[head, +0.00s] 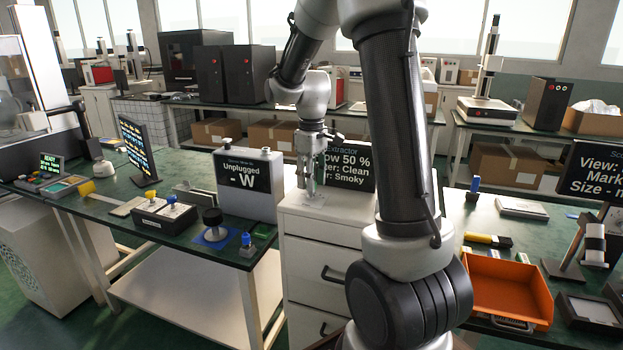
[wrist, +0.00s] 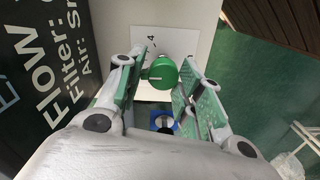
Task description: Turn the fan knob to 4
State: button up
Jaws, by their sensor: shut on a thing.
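The green fan knob (wrist: 163,73) stands on a white plate (wrist: 146,42) with small dark marks, one of which looks like a 4. A pale line shows on the knob's face. My gripper (wrist: 161,66) is shut on the knob, with one finger on each side. In the head view my gripper (head: 311,183) points down at the top of the white drawer cabinet (head: 322,233); the knob is mostly hidden there. The extractor display (head: 346,167) behind it reads flow 50 %, filter clean, air smoky. It also shows in the wrist view (wrist: 40,75).
A grey box with an "Unplugged - W" display (head: 248,184) stands just left of the cabinet. A black knob on a blue base (head: 212,224) is on the green bench. An orange tray (head: 507,290) lies on the right bench. My arm hides part of the cabinet's right side.

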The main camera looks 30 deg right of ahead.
jog(key=shift+o, duration=0.3)
jog(key=m, duration=0.6)
jog(key=shift+s+a+f, duration=0.15)
jog(key=shift+s+a, duration=0.1)
jog(key=m, duration=0.6)
jog(key=shift+w, duration=0.2)
jog(key=shift+m, duration=0.3)
jog(key=o, duration=0.8)
jog(key=shift+w, duration=0.1)
jog(key=shift+a, duration=0.1)
jog(key=shift+r, duration=0.25)
notch_tip(320, 180, up, 12)
jog(key=shift+f, duration=0.1)
